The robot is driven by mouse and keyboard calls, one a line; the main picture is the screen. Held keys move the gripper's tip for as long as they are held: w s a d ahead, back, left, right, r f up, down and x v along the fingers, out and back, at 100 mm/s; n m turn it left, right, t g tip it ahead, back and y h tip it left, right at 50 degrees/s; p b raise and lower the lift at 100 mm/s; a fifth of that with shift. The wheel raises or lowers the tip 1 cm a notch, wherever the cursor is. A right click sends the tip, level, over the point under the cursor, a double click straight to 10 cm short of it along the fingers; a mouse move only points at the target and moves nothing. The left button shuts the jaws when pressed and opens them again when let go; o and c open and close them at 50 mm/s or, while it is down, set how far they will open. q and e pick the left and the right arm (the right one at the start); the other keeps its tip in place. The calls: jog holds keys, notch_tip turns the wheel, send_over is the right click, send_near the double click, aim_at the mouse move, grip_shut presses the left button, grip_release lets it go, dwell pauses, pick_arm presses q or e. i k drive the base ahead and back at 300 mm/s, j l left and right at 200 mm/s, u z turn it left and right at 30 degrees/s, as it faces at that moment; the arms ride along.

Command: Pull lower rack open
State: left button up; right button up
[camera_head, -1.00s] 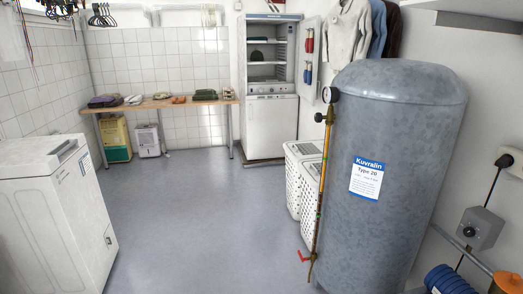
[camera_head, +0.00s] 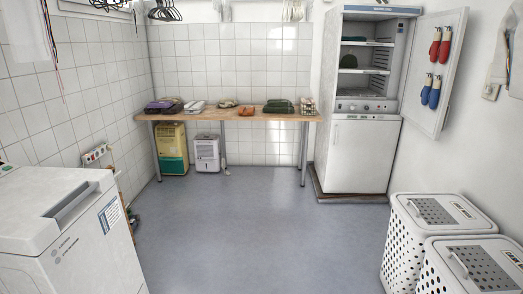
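A tall white cabinet (camera_head: 357,155) stands at the back right. Its upper door (camera_head: 437,75) is swung open to the right, with red and blue gloves hung on its inner face. Inside the upper part are several racks; the lower rack (camera_head: 366,70) spans the compartment above the control panel and looks pushed in. The lower front of the cabinet is closed. Neither of my grippers is in view.
A wooden bench (camera_head: 240,115) with folded items runs along the back wall. Two white perforated hampers (camera_head: 440,213) stand at the right front. A white top-loading machine (camera_head: 55,225) is at the left front. The grey floor (camera_head: 255,215) between is clear.

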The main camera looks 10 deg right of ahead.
aim_at(381, 98)
jog(key=i+l+z, duration=0.25)
jog(key=i, duration=0.5)
jog(key=i+z, duration=0.2)
jog(key=i, duration=0.5)
jog(key=i+z, duration=0.25)
jog(key=i, duration=0.5)
jog(key=i+j+z, duration=0.25)
jog(key=i, duration=0.5)
